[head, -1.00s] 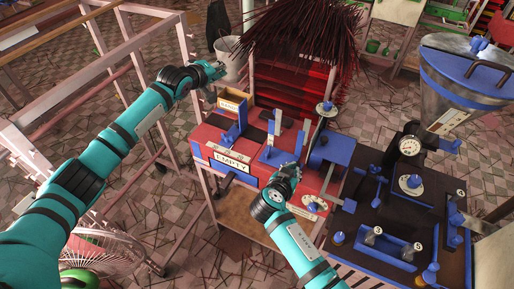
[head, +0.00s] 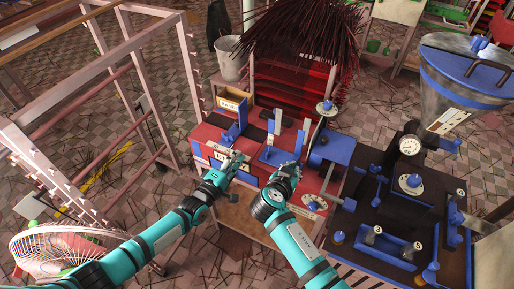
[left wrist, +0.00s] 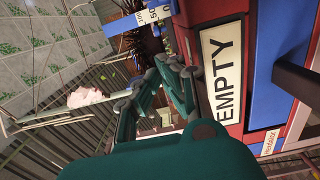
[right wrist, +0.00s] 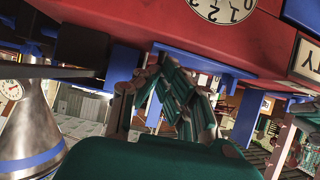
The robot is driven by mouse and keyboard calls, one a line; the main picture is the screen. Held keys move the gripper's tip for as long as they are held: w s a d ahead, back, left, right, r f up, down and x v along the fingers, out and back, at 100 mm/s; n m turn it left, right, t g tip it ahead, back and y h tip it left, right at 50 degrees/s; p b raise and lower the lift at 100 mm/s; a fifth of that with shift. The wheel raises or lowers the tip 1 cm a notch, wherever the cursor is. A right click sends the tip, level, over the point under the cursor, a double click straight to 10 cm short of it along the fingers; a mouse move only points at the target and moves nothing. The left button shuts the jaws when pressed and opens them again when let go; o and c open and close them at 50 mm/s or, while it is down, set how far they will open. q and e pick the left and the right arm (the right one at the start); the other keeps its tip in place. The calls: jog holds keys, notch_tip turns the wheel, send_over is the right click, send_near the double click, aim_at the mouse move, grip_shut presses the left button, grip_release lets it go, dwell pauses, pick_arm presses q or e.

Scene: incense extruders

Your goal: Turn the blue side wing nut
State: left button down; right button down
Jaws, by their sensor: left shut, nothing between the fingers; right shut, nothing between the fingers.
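My left gripper (head: 232,160) is shut and empty in front of the red cabinet (head: 206,134) in the head view. In the left wrist view its fingers (left wrist: 172,68) are together beside the white "EMPTY" label (left wrist: 223,72). My right gripper (head: 288,169) is shut and empty, near the cabinet's front right part. In the right wrist view its fingers (right wrist: 176,68) are close under a red panel with a white dial (right wrist: 224,8). Blue knobs show on a dial (head: 314,205) and on a round plate (head: 412,182). I cannot tell which is the side wing nut.
A dark table with blue machine parts (head: 390,250) stands at the right, with a metal hopper (head: 465,75) above it. A wooden rack (head: 105,100) and a fan (head: 62,250) are at the left.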

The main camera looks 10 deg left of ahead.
aim_at(270, 138)
pick_arm(q)
jog(key=x, duration=0.6)
jog(key=shift+d, duration=0.1)
jog(key=shift+s+d, duration=0.2)
jog(key=shift+d, duration=0.75)
jog(key=shift+s+d, duration=0.15)
jog(key=shift+d, duration=0.85)
jog(key=shift+w+d+r+m+g+h, duration=0.1)
jog(key=shift+d+m+g+h, duration=0.1)
jog(key=shift+m+h, duration=0.25)
jog(key=shift+w+d+r+m+g+h, duration=0.15)
jog(key=shift+m+g+h, duration=0.1)
jog(key=shift+h, duration=0.3)
jog(key=shift+f+m+g+h, duration=0.1)
jog(key=shift+m+g+h, duration=0.15)
jog(key=shift+m+h, duration=0.2)
jog(key=shift+w+a+f+m+g+h, duration=0.15)
jog(key=shift+a+m+g+h, duration=0.25)
jog(key=shift+g+h, duration=0.3)
jog(key=shift+w+d+m+h, duration=0.25)
jog(key=shift+w, duration=0.15)
jog(key=shift+w+d+m+g+h, duration=0.1)
jog(key=shift+w+m+g+h, duration=0.15)
jog(key=shift+m+g+h, duration=0.45)
jog(key=shift+w+d, duration=0.1)
jog(key=shift+d, duration=0.05)
